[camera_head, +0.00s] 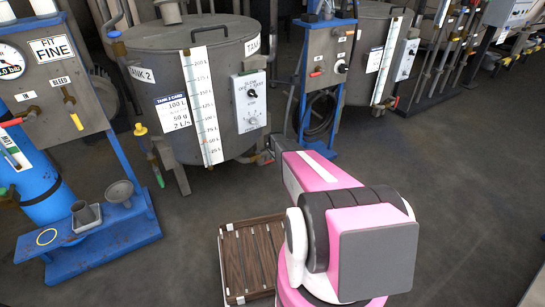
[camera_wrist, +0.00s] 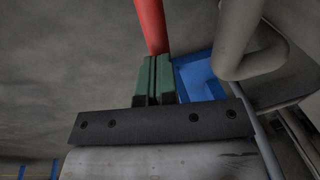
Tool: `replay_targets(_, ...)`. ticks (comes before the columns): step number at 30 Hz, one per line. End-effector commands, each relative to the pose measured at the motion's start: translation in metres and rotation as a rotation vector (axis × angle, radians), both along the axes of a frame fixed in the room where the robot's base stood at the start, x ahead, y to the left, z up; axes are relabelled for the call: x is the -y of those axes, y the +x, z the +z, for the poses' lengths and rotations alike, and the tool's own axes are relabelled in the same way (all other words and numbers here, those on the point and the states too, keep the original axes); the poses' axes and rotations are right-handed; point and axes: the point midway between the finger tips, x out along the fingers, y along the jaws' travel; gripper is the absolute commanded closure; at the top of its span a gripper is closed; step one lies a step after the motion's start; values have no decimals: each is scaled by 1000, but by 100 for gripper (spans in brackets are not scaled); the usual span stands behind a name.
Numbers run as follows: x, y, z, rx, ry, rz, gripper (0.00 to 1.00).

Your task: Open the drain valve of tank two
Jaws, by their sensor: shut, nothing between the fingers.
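Tank two (camera_head: 150,75) is a grey cylinder with a "TANK 2" label, left of centre in the head view. In the wrist view my gripper (camera_wrist: 153,60) has its green fingers pressed together, with nothing between them. A red bar (camera_wrist: 150,25), which looks like a valve handle, lies just beyond the fingertips; I cannot tell whether they touch. A bent grey pipe (camera_wrist: 238,45) is to the right of the fingers. In the head view my arm reaches to the tank's lower right, and the fingers are not clearly visible. The drain valve cannot be surely made out there.
A blue stand (camera_head: 335,60) with a panel is right of tank two, and a second tank (camera_head: 370,40) is behind it. A wooden slatted pallet (camera_head: 232,262) lies beside my arm. The floor at the right is clear.

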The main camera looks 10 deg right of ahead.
Motion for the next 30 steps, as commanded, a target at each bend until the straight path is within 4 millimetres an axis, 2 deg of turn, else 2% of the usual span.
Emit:
replay_targets(24, 5, 1, -12, -2, -7, 2, 100)
replay_targets(30, 8, -3, 0, -1, -7, 1, 100)
